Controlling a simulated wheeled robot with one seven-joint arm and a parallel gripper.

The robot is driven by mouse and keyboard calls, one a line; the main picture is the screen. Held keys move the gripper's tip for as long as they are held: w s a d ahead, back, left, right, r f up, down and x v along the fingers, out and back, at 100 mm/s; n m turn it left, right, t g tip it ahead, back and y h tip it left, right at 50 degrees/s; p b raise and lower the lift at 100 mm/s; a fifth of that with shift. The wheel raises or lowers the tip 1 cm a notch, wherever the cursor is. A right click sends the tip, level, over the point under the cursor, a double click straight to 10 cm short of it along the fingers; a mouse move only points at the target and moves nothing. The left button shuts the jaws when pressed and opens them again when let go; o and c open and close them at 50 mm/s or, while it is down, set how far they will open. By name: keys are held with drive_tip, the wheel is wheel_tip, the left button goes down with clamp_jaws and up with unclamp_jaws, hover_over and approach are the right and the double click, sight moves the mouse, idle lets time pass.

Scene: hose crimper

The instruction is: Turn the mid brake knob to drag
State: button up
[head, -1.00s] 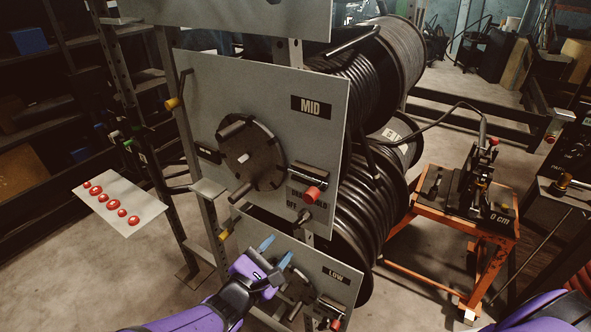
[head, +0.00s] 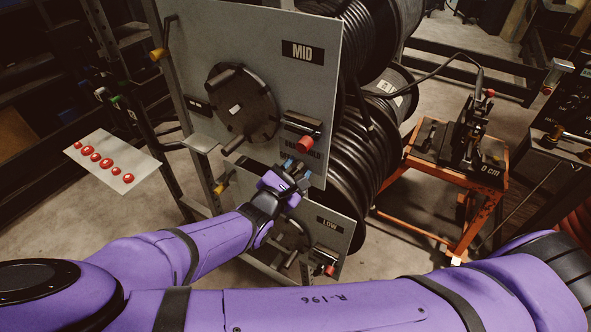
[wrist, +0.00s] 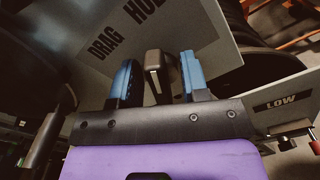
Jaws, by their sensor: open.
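The mid panel (head: 270,60) carries the MID label. In the wrist view the mid brake knob (wrist: 153,62) is a dark grey-brown bar between the blue fingers of my gripper (wrist: 158,72). The fingers are open, one on each side of the knob, with a gap visible on both sides. The word DRAG (wrist: 104,42) is printed left of the knob and a partly cut-off HOLD (wrist: 142,8) stands above it. In the head view my gripper (head: 296,167) is at the panel's lower right and hides the knob and the OFF marking.
A red-tipped lever (head: 304,144) sits just above my gripper. A black crank disc (head: 243,103) is to its left. The low panel (head: 343,217) lies below, partly behind my arm. An orange cart (head: 407,161) stands at the right.

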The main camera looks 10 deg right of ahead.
drive_tip(key=c, duration=0.6)
drive_tip(key=shift+n, duration=0.4)
drive_tip(key=n, duration=0.5)
drive_tip(key=shift+w+a+n, duration=0.1)
drive_tip(key=shift+n, duration=0.2)
drive_tip(key=n, duration=0.5)
drive_tip(key=shift+a, duration=0.15)
drive_tip(key=shift+n, duration=0.3)
drive_tip(key=o, duration=0.6)
